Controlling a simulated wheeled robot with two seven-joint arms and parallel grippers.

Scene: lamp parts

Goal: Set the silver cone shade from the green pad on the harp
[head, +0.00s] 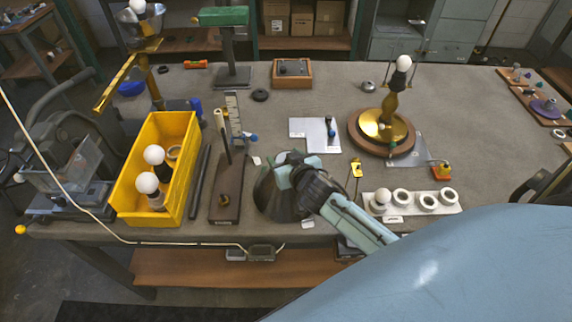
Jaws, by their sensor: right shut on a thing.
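The silver cone shade (272,199) shows as a dark grey cone at the front middle of the bench, partly covered by my right gripper. My right gripper (287,164) is at the top of the cone and shut on it. Whether the shade touches the bench is not clear. The harp (415,74) shows as thin wires beside the white bulb (404,62) on the brass lamp (389,104), which stands upright on a round wooden base (355,139) at the back right. My left gripper is not in view.
A yellow bin (124,191) with bulbs stands at left, beside a dark wooden stand (227,190). A white tray (448,196) with rings and a bulb lies right of the shade.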

